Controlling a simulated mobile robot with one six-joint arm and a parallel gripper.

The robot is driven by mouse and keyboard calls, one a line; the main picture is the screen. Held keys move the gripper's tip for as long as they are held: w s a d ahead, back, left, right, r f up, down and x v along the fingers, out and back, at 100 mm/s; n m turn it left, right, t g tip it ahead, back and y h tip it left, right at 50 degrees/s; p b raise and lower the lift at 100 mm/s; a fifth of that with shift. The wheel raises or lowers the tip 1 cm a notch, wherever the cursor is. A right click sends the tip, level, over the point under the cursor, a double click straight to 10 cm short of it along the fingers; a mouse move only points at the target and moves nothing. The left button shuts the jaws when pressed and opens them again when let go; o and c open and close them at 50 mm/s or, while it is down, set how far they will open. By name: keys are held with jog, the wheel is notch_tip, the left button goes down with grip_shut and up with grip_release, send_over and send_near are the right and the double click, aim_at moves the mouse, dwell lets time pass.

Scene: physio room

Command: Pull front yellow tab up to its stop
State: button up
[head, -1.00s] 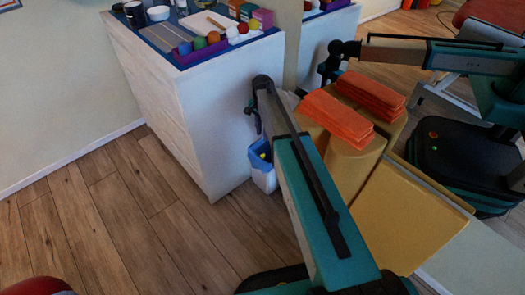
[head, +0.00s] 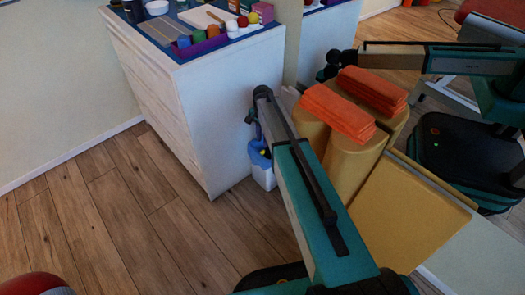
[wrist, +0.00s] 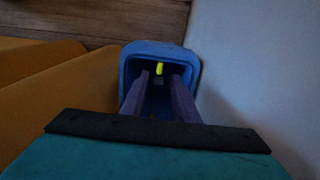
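A blue-topped bin with a white lower part (head: 263,172) stands on the floor against the white cabinet. In the wrist view I look down into its blue rim (wrist: 190,62). A small bright yellow tab (wrist: 159,69) shows inside the opening, near its far side. My gripper (wrist: 160,75) is open, its two fingers reaching over the bin with the tab showing between their tips. I cannot tell how deep the tips are or whether they touch it. In the head view my arm hides much of the gripper. Only one tab is clearly visible.
The white cabinet (head: 220,120) rises close beside the bin, with balls and a tray on top. Yellow bolsters (head: 350,165) with folded orange towels (head: 338,112) stand to the right. A mirror behind repeats my arm. Wooden floor (head: 130,200) is clear at left.

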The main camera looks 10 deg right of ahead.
aim_at(263, 151)
jog(key=shift+f+b, duration=0.75)
jog(key=shift+f, duration=2.7)
grip_shut()
